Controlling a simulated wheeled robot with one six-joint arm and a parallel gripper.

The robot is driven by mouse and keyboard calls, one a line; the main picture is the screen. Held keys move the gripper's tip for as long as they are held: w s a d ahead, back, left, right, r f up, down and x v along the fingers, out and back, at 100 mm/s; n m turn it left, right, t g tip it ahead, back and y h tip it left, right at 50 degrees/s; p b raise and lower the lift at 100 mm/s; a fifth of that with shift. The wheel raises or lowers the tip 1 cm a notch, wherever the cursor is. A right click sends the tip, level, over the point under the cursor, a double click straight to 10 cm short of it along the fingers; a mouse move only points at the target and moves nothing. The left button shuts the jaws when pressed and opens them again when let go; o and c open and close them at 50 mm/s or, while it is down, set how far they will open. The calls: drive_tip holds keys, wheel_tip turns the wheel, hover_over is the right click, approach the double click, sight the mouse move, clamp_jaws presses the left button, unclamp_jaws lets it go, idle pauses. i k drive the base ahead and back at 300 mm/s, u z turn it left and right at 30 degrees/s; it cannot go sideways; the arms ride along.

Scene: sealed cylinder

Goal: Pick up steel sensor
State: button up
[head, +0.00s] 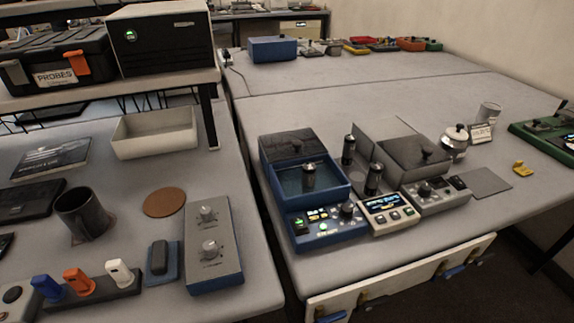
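Three small upright cylinders with dark caps stand on the right-hand table. One greyish metallic cylinder (308,177) stands inside an open blue box (335,192). A dark cylinder (348,151) stands just right of that box, and another dark cylinder (373,180) stands a little nearer, in front of a grey box. I cannot tell for certain which is the steel sensor; the one in the blue box looks the most steel-like. My gripper is not in view.
A white pot (454,140) stands to the right. A gap separates the left table.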

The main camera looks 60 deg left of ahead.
sight(309, 169)
drive_tip(key=u, duration=0.7)
drive_tip(key=k, duration=0.55)
drive_tip(key=u, duration=0.8)
